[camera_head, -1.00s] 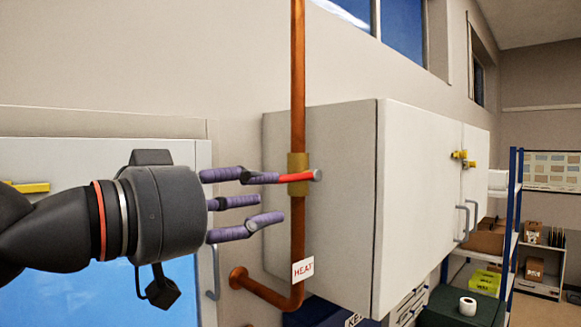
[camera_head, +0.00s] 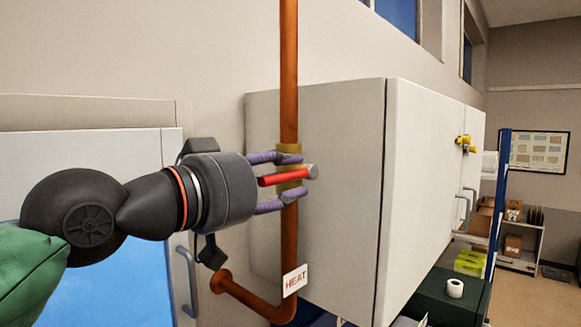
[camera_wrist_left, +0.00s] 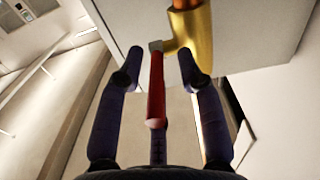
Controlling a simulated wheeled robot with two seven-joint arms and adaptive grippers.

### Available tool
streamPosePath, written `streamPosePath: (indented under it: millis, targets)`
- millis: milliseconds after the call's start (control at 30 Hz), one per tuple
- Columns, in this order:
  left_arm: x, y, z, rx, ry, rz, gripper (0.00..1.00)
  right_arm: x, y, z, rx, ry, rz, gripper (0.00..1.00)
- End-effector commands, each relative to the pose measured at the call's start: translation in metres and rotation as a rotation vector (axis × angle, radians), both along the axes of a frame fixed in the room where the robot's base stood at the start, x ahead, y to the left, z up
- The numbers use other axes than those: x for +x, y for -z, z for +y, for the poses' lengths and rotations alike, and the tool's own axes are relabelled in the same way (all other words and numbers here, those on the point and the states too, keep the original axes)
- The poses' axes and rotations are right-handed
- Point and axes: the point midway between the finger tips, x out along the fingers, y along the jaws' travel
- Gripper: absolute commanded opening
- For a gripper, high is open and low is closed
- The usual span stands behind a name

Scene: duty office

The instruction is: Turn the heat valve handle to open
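The red valve handle (camera_head: 283,177) sits on a brass valve body (camera_head: 289,150) on the vertical copper pipe (camera_head: 289,60). The handle lies roughly horizontal, across the pipe, with its free end toward my left palm. A white HEAT tag (camera_head: 295,281) hangs low on the pipe. My left gripper (camera_head: 296,176) reaches in from the left with its purple fingers on either side of the handle. In the left wrist view the handle (camera_wrist_left: 156,95) stands between the spread fingers, with gaps on both sides. My right gripper is not in view.
A light grey wall cabinet (camera_head: 335,200) stands close behind and right of the pipe. The pipe bends left into the wall at its lower end. A blue-posted shelf (camera_head: 497,200) and a dark green box (camera_head: 440,300) are farther right.

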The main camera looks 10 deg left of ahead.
Motion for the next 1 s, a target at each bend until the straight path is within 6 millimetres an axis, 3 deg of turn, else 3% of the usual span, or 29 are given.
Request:
streamPosePath:
  millis: [200,500,633,1000]
  targets:
    - [0.0126,-0.0006,-0.0092,-0.001,0.001,0.0,0.37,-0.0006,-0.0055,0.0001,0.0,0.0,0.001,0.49]
    - [0.0138,0.0001,-0.0102,-0.002,0.001,0.0,0.37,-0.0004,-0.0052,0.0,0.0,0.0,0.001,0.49]
    - [0.0136,0.0,-0.01,-0.002,0.001,0.0,0.0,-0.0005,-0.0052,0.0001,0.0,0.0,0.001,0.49]
    - [0.0136,0.0009,-0.0101,-0.002,0.001,-0.001,0.0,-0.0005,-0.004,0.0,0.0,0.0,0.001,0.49]
